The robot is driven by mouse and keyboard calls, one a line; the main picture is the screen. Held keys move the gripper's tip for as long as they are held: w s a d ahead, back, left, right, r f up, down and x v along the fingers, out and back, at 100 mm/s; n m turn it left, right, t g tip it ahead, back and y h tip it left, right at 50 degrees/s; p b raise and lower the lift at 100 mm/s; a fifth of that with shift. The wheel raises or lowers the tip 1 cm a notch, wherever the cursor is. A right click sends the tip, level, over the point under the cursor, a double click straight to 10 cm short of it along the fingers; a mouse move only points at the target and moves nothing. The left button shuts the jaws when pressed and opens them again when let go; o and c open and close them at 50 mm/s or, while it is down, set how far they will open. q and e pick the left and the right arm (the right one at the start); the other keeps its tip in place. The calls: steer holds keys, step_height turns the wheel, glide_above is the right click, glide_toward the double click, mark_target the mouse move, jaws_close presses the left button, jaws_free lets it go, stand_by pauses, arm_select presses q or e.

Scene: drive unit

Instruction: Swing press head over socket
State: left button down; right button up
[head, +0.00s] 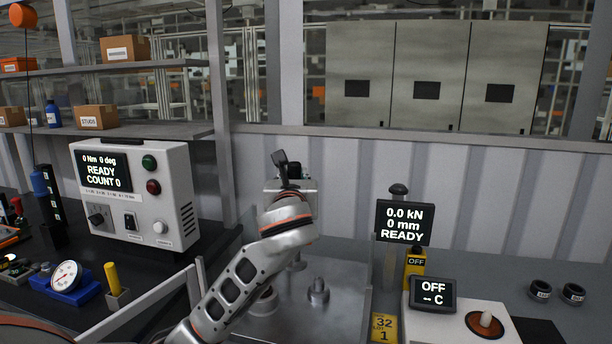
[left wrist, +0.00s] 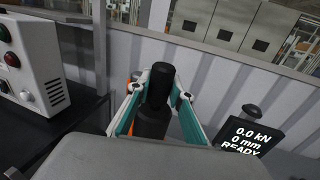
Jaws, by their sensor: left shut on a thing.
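My left gripper (head: 283,172) reaches in over the metal press plate (head: 345,318), its arm hiding part of what lies behind. In the left wrist view its two teal-lined fingers (left wrist: 160,92) are shut on a black upright cylindrical handle (left wrist: 160,80). The handle seems to belong to the press head (head: 304,190), a pale block mostly hidden behind my wrist. A short metal cylinder (head: 318,292) stands on the plate, and a second one (head: 265,302) is partly behind my arm; I cannot tell which is the socket. My right gripper is not in view.
The press display (head: 403,222) reads 0.0 kN, 0 mm, READY, beside a post with a dark knob (head: 398,189). A heater unit (head: 470,322) stands at front right. A white control box (head: 135,195) and a dial gauge (head: 66,275) are at left.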

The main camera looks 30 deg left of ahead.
arm_select(q)
steer(key=shift+s+a+r, duration=0.2)
steer(key=shift+s+a, duration=0.45)
steer(key=shift+a, duration=0.3)
steer(key=c, duration=2.1)
jaws_free()
steer(key=o, duration=0.3)
steer(key=shift+a+f, duration=0.1)
steer(key=shift+s+d, duration=0.2)
steer(key=shift+d, duration=0.3)
steer(key=v, duration=1.1)
steer(key=shift+s+f, duration=0.1)
steer(key=shift+s, duration=0.05)
